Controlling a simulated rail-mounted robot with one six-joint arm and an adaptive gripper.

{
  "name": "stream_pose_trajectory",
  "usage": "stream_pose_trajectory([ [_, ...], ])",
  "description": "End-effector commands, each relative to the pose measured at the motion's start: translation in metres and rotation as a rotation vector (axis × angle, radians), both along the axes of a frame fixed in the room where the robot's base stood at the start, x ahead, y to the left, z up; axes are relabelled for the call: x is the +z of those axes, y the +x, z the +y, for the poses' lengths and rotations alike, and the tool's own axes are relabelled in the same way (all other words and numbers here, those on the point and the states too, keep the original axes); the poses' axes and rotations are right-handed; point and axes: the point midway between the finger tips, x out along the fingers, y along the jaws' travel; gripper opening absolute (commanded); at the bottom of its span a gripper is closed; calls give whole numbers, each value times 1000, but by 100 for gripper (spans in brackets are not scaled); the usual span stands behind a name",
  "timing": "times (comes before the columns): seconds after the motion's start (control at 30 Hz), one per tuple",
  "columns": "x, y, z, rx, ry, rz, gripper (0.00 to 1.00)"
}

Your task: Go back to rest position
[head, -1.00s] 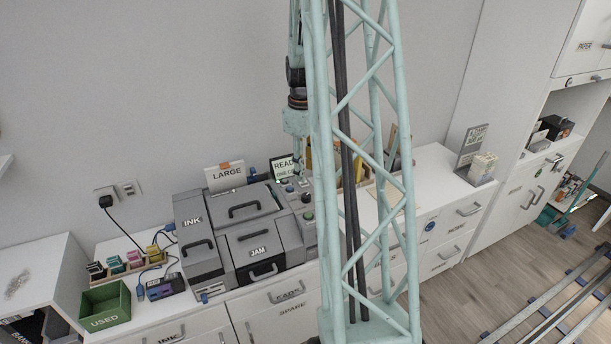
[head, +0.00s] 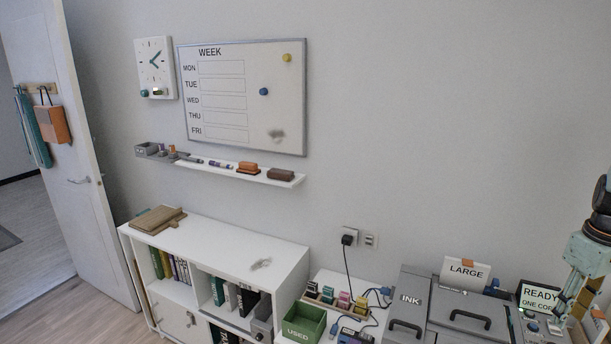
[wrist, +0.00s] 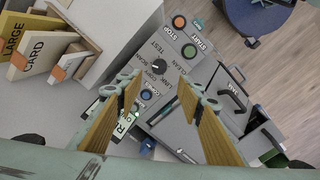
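My gripper (wrist: 160,90) is open in the wrist view, its two wood-padded fingers apart with nothing between them. Beyond the fingers is the grey machine's control panel (wrist: 172,62), with a dark knob, an orange STOP button and a green START button. In the head view my arm hangs at the far right edge, above the panel end of the grey machine (head: 469,312).
A low white bookcase (head: 225,248) stands further left. In the wrist view, card folders (wrist: 45,45) stand at upper left.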

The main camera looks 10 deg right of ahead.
Motion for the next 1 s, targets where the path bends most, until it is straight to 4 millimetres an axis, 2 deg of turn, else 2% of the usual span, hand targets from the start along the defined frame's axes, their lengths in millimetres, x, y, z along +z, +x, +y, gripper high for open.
stream_pose_trajectory([
  [0.17,13,9,13,4,-7,-10,34],
  [0.37,41,25,42,8,-19,-33,34],
  [0.7,99,51,109,16,-39,-87,34],
  [1.0,145,64,172,23,-47,-136,34],
])
